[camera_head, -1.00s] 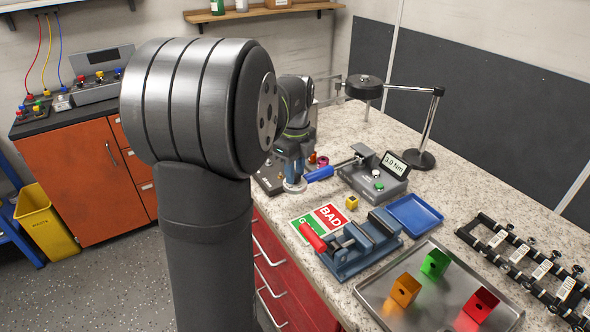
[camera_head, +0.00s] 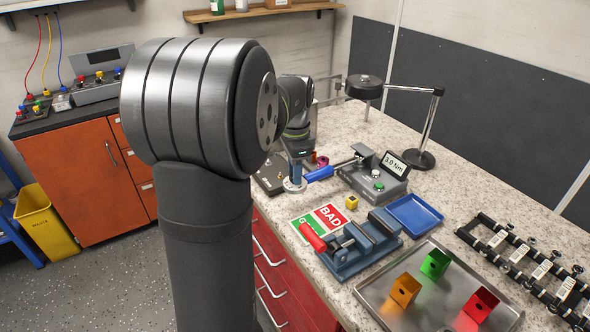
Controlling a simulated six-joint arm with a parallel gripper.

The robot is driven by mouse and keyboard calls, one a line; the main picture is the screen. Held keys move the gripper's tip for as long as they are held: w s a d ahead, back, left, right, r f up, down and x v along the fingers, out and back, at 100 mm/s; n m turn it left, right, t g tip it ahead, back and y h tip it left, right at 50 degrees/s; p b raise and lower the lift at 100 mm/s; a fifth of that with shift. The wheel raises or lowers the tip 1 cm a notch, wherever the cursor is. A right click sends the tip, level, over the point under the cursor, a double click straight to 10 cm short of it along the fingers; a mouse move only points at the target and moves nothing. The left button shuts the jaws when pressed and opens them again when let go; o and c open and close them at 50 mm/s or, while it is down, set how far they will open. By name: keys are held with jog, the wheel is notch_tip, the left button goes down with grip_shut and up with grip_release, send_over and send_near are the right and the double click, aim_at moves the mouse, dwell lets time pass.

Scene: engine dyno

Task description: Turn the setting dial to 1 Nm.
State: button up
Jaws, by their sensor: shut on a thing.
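A grey tester (camera_head: 372,185) stands to the right, with a small display (camera_head: 395,162) that seems to read 3.0 Nm.
A blue-handled tool (camera_head: 319,174) lies close to the right of my gripper, reaching to the tester. A blue vise (camera_head: 360,245), a BAD/green card (camera_head: 322,220), a yellow cube (camera_head: 352,202), a blue tray (camera_head: 414,216) and a metal tray (camera_head: 440,290) lie nearer the front.

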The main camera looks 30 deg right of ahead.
jog(key=n, duration=1.1)
jog(key=shift+r+n, duration=0.1)
jog(key=shift+n, duration=0.3)
dwell(0.3)
jog(key=o, duration=1)
jog(key=shift+c, duration=0.2)
notch_tip(320, 180, up, 17)
jog(key=shift+r, duration=0.15)
